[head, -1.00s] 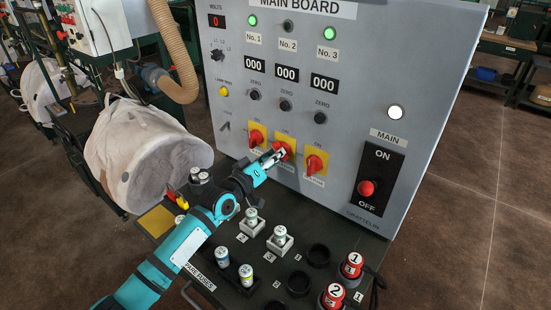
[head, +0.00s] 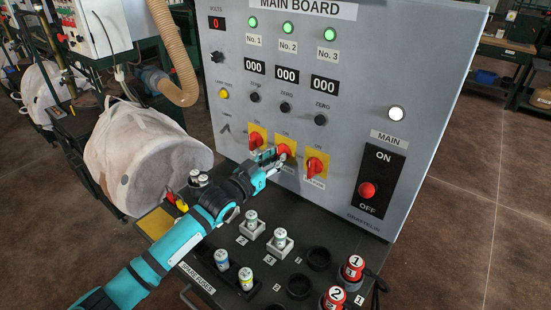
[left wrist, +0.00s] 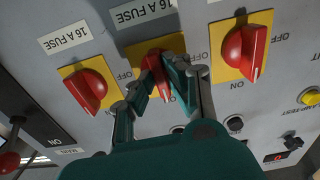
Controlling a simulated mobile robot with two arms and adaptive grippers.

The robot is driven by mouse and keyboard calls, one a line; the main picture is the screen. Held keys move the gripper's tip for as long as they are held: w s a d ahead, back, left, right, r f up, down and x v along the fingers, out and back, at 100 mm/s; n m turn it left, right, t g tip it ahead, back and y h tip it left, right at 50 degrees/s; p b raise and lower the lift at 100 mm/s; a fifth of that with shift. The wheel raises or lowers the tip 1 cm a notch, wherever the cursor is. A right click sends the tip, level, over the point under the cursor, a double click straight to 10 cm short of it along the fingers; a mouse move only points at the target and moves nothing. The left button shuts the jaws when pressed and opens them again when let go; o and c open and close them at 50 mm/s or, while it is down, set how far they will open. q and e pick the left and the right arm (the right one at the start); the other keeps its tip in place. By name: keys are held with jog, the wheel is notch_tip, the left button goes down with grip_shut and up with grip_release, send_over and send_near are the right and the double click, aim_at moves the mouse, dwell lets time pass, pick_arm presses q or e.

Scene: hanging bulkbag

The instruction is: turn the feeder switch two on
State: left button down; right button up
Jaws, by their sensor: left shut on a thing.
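The main board (head: 225,120) carries three red rotary switches on yellow plates. The middle one, feeder switch two (head: 284,148), has my left gripper (head: 276,160) at it. In the left wrist view the fingers (left wrist: 160,82) are shut on the red knob of switch two (left wrist: 152,66), one finger on each side. The fingers cover part of the knob. The No. 2 lamp (head: 288,28) above is lit green, as are the No. 1 lamp (head: 252,22) and No. 3 lamp (head: 330,34). My right gripper is not in view.
Switch one (head: 256,141) and switch three (head: 315,166) sit close on either side. The main switch (head: 367,189) is at the right. Below stands a dark shelf with fuses (head: 280,238) and sockets (head: 318,258). A white bulk bag (head: 130,150) hangs at the left.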

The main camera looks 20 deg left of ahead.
pick_arm(q)
jog(key=shift+f+m, duration=0.1)
jog(key=shift+m, duration=0.2)
jog(key=c, duration=1.3)
grip_release()
jog(key=shift+c, duration=0.2)
jog(key=shift+s, duration=0.1)
jog(key=v, duration=1.2)
